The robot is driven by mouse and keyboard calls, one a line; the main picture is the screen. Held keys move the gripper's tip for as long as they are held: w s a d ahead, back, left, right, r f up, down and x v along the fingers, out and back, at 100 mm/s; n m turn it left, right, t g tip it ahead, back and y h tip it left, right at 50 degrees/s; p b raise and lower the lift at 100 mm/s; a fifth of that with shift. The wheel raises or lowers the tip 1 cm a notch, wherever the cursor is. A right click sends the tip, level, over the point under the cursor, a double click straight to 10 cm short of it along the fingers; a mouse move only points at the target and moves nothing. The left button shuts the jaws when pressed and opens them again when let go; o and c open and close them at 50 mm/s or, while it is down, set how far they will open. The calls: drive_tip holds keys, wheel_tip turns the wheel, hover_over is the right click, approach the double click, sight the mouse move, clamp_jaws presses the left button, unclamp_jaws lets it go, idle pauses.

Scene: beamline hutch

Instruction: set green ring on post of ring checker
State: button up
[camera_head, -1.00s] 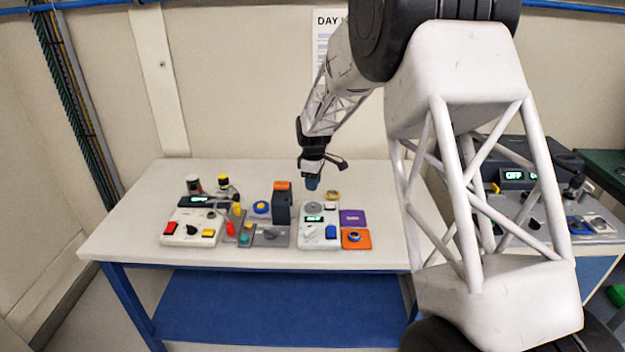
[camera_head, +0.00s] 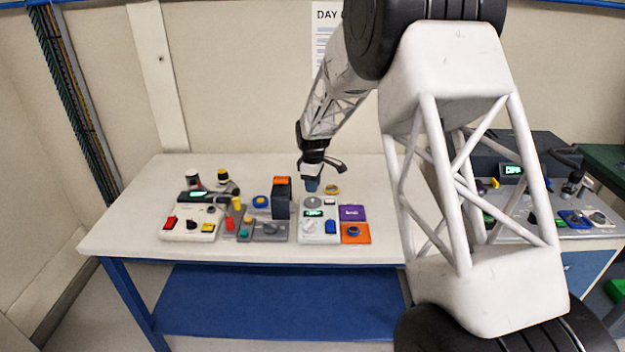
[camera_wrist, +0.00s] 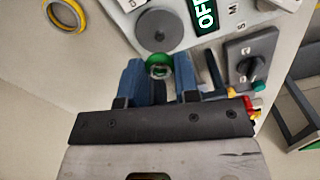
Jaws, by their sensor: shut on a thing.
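My gripper (camera_head: 312,186) is behind the white ring checker (camera_head: 319,229) in the head view, pointing down. In the wrist view its two blue fingers (camera_wrist: 160,76) are shut on the green ring (camera_wrist: 158,58), which shows between their tips. The ring checker's round grey plate (camera_wrist: 165,22) lies just past the ring, with a small dark post (camera_wrist: 158,36) at its middle. The ring is beside the post, not around it; its exact height cannot be told. The green ring is hidden in the head view.
A yellow ring (camera_head: 331,190) lies right of my gripper. A dark upright block (camera_head: 282,203) and other control boxes stand left. The table's back is clear.

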sight(313, 201)
drive_tip(key=shift+f, duration=1.9)
drive_tip(key=shift+f, duration=0.55)
drive_tip(key=o, duration=1)
drive_tip(key=shift+c, duration=0.2)
drive_tip(key=shift+r, duration=3.9)
